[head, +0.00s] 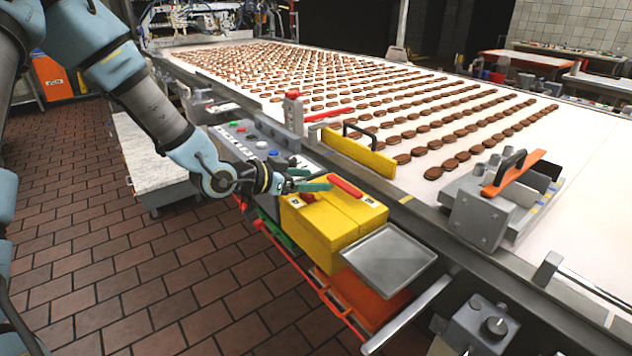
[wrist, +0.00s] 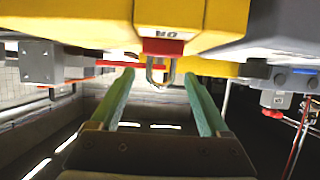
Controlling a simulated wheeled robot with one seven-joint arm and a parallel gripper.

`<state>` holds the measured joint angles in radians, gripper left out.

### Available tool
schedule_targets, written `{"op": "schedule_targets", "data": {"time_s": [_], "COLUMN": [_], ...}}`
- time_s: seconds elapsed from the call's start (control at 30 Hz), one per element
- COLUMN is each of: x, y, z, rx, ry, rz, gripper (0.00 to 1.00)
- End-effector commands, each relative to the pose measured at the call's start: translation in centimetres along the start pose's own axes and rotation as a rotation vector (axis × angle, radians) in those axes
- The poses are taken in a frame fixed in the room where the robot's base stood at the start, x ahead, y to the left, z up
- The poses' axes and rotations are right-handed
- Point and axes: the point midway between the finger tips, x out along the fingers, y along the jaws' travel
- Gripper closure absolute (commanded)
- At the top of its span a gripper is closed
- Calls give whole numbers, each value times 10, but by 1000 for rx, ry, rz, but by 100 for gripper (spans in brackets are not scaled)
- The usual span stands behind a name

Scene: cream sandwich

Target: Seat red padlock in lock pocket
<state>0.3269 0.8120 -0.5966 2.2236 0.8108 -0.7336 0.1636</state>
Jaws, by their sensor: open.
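The red padlock (wrist: 163,47) shows in the wrist view against the yellow box (wrist: 110,22), with its metal shackle pointing down the picture. My gripper (wrist: 158,77) is open, its two green fingers on either side of the shackle with gaps on both sides. In the head view my gripper (head: 318,180) is at the top left of the yellow box (head: 325,232). The padlock appears there as a small red patch (head: 307,198) just below the fingers. I cannot make out the lock pocket for certain.
A red bar (head: 345,187) lies on top of the yellow box. A metal tray (head: 390,254) is in front of it, above an orange-red bin (head: 362,296). A control panel (head: 250,140) with buttons stands behind, beside the conveyor (head: 545,140) of brown biscuits. The tiled floor at left is clear.

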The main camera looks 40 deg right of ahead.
Motion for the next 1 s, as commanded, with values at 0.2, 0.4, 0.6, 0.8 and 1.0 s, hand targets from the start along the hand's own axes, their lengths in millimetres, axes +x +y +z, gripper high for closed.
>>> {"op": "schedule_targets", "data": {"time_s": [0.2,0.4,0.6,0.8,1.0], "x": [-49,-83,-99,-100,-132], "y": [-1,-1,0,0,-40], "z": [2,1,1,1,38], "rx": [1,1,0,-1,-62], "ry": [-1,0,0,-1,-183], "rz": [-4,-4,-1,-1,-162], "gripper": [20,20,20,20,20]}}
